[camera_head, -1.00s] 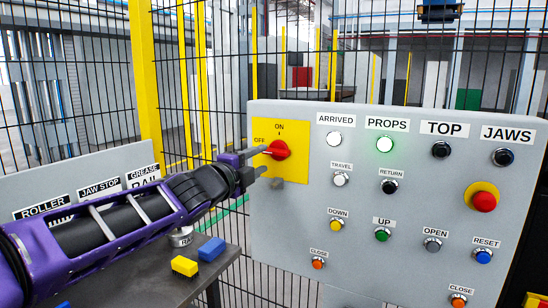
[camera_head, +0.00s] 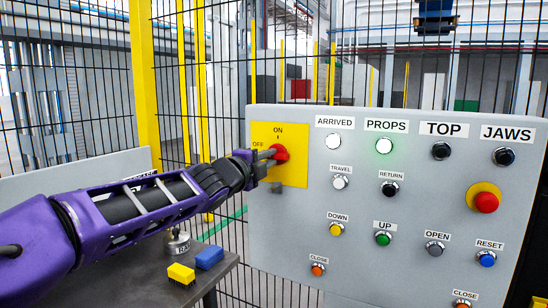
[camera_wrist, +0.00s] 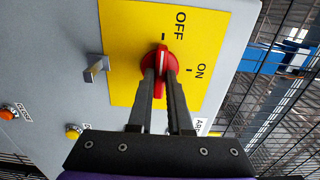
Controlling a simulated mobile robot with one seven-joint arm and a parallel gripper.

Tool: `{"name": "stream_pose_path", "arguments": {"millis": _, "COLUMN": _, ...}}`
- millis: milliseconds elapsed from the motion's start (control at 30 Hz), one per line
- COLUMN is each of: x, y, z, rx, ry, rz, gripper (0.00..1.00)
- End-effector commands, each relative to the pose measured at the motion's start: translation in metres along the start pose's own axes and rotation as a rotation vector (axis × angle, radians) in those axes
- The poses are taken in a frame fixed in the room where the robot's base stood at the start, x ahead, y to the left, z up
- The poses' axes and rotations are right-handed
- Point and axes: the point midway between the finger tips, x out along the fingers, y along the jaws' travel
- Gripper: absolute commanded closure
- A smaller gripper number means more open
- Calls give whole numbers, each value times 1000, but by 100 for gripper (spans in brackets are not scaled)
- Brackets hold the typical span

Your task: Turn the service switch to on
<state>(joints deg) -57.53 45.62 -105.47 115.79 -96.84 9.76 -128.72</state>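The service switch is a red rotary knob (camera_head: 281,153) on a yellow plate (camera_head: 294,175) marked ON at the top and OFF at the left, on the grey control panel. In the wrist view the knob (camera_wrist: 158,62) has a white pointer line aimed at the OFF mark. My gripper (camera_head: 270,158) reaches it from the left. In the wrist view the two fingers of my gripper (camera_wrist: 161,78) lie on either side of the knob's handle and look closed on it. The fingers hide part of the handle.
The grey panel (camera_head: 395,240) carries labelled buttons, lamps and a red emergency stop (camera_head: 486,202). A small grey lug (camera_head: 277,187) sticks out under the knob. A table (camera_head: 130,280) at lower left holds a yellow block (camera_head: 181,273) and a blue block (camera_head: 210,253). Mesh fencing stands behind.

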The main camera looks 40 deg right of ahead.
Motion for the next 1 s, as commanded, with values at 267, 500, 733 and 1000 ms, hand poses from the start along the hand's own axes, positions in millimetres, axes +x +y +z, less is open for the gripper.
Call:
{"name": "stream_pose_path", "arguments": {"millis": 267, "x": 0, "y": 0, "z": 0, "rx": 0, "ry": 0, "rz": 0, "gripper": 100}}
{"name": "stream_pose_path", "arguments": {"millis": 500, "x": 0, "y": 2, "z": 0, "rx": 111, "ry": -2, "rz": 0, "gripper": 100}}
{"name": "stream_pose_path", "arguments": {"millis": 733, "x": 0, "y": 1, "z": 0, "rx": 389, "ry": 0, "rz": 0, "gripper": 100}}
{"name": "stream_pose_path", "arguments": {"millis": 1000, "x": 0, "y": 0, "z": 0, "rx": 403, "ry": 0, "rz": 0, "gripper": 100}}
